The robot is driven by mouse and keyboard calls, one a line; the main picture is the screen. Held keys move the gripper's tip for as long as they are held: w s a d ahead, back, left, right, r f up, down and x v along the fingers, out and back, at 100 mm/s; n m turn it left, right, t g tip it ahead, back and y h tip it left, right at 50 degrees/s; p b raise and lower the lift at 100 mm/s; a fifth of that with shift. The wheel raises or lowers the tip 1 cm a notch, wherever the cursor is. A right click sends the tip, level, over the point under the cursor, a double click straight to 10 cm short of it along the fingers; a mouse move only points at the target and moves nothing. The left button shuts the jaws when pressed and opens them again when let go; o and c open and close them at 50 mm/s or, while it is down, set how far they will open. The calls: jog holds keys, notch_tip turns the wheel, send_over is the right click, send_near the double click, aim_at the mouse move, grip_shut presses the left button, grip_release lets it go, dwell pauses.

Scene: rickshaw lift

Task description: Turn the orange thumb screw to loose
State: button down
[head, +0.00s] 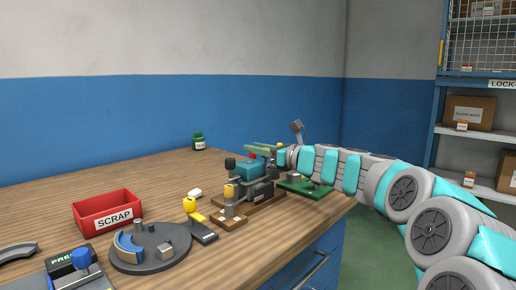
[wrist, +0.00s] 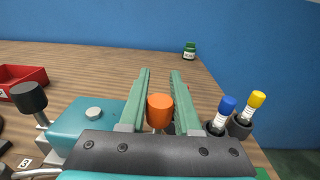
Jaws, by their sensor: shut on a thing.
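The orange thumb screw (wrist: 159,108) stands upright between the two long pale green fingers of my gripper (wrist: 161,76) in the wrist view. The fingers are shut on it, one on each side. In the head view my gripper (head: 263,149) reaches in from the right over the teal fixture (head: 250,169); the screw is not clear there. The teal fixture also shows at the left of the wrist view (wrist: 92,122), below the fingers. The lower part of the screw is mostly hidden by my gripper's dark body.
A black knob (wrist: 29,97) sticks up left of my gripper. Blue-capped (wrist: 225,107) and yellow-capped (wrist: 257,99) pieces stand close on its right. A red scrap bin (head: 107,212) and a round dark fixture (head: 150,249) lie to the left. A green jar (head: 198,141) stands at the back.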

jog(key=shift+s+a+n+g+y, duration=0.1)
jog(key=shift+s+n+g+y, duration=0.35)
jog(key=shift+n+g, duration=0.9)
jog(key=shift+s+a+n+g+y, duration=0.1)
jog(key=shift+n+g+y, duration=0.7)
jog(key=shift+g, duration=1.05)
jog(key=shift+s+a+n+g+y, duration=0.1)
jog(key=shift+s+n+g+y, duration=0.3)
jog(key=shift+n+g, duration=1)
jog(key=shift+r+g, duration=0.1)
jog(key=shift+g, duration=0.4)
jog(key=c, duration=0.6)
grip_release()
jog(key=d, duration=0.7)
jog(key=shift+d, duration=0.35)
